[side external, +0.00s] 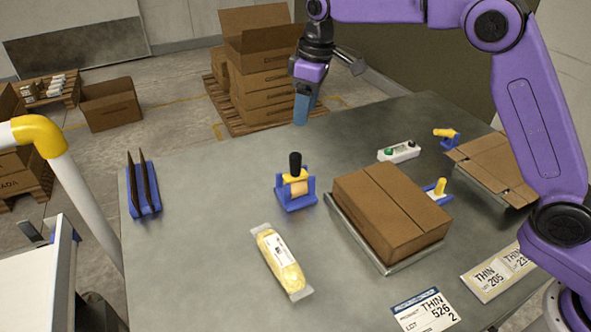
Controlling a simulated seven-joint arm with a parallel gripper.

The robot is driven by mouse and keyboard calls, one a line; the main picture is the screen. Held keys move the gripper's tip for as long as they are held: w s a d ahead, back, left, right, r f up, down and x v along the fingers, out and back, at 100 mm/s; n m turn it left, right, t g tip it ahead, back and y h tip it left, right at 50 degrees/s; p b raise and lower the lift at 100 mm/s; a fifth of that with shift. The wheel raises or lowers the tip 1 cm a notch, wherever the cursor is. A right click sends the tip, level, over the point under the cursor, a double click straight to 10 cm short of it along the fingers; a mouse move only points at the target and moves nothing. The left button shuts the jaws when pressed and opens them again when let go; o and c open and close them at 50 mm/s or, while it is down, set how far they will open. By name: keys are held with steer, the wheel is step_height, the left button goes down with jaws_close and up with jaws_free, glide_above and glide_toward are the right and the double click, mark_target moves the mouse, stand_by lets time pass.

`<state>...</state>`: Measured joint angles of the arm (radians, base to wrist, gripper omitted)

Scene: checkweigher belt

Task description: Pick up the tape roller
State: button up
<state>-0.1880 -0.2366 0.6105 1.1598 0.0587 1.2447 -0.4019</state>
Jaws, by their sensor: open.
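What looks like the tape roller (295,163) stands in a blue cradle (296,201) near the middle of the table. Its black handle points up, above a yellow part and a tan roll. My gripper (302,115) hangs above the far part of the table with its blue fingers pointing down. It is open and holds nothing that I can see. It is apart from the roller, higher and farther back. The gap between the fingers is hard to see from this side.
A closed cardboard box (390,210) sits on a metal plate right of the roller. A wrapped yellow pack (280,263) lies in front. A blue rack (143,190) stands left, a button box (398,152) behind the carton. Label cards (425,312) lie front right. The table's left-middle is clear.

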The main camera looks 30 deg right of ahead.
steer(key=w, duration=0.3)
glide_toward(296, 155)
steer(key=f, duration=0.4)
steer(key=w+a+f, duration=0.1)
steer(key=f, duration=0.1)
steer(key=shift+w+f, duration=0.15)
steer(key=shift+f, duration=0.25)
steer(key=shift+a+f, duration=0.1)
steer(key=shift+f, duration=2.65)
jaws_close()
